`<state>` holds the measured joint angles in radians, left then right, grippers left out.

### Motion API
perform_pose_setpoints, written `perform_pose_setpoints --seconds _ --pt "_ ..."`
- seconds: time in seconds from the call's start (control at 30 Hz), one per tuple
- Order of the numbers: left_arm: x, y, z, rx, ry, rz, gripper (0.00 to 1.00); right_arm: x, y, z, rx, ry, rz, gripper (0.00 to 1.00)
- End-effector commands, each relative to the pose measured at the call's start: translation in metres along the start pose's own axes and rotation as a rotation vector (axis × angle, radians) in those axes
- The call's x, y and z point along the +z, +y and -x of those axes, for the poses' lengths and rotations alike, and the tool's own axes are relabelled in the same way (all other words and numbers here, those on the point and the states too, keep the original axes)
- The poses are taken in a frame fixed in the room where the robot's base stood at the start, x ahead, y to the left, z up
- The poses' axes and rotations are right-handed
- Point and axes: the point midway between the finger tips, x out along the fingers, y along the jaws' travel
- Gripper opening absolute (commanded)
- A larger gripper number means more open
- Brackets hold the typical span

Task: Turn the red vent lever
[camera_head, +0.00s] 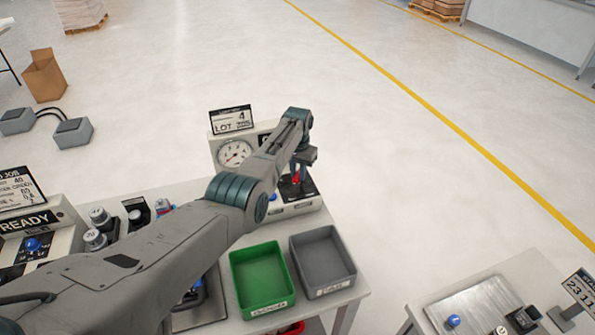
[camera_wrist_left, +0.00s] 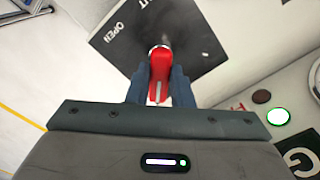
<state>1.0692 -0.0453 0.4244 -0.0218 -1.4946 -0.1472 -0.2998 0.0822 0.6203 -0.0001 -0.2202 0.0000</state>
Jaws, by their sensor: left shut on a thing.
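The red vent lever (camera_wrist_left: 160,62) stands out in the left wrist view in front of a black plate marked "OPEN" (camera_wrist_left: 112,35). My left gripper (camera_wrist_left: 158,85) has its two dark blue fingers on either side of the lever and is shut on it. In the head view, my left gripper (camera_head: 301,165) reaches down to the panel, and a little of the red lever (camera_head: 296,179) shows beside it. The lever's pivot is mostly hidden. My right gripper is not in view.
A round gauge (camera_head: 235,153) and a "LOT 4" sign (camera_head: 231,120) stand behind my arm. A green bin (camera_head: 236,281) and a grey bin (camera_head: 349,265) sit at the table's front. A lit green button (camera_wrist_left: 278,116) is near the gripper. Another table stands at lower right.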

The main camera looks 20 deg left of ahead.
Motion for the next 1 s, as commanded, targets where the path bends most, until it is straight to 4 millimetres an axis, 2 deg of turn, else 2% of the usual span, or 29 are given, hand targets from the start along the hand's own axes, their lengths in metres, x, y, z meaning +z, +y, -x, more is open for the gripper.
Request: perform_pose_setpoints --seconds 0.5,0.53,0.63,1.0 --pt "-0.0013 0.0 0.002 -0.001 0.004 -0.02 0.0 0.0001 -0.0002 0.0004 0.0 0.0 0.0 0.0" --pt "-0.0013 0.0 0.002 -0.001 0.004 -0.02 0.24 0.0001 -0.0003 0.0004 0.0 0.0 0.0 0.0" --pt "-0.0011 0.0001 0.0018 -0.001 0.004 -0.019 0.42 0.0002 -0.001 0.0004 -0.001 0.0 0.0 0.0" --pt "-0.0007 0.0002 0.005 0.0 0.002 -0.018 0.42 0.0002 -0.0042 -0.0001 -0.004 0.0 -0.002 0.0"
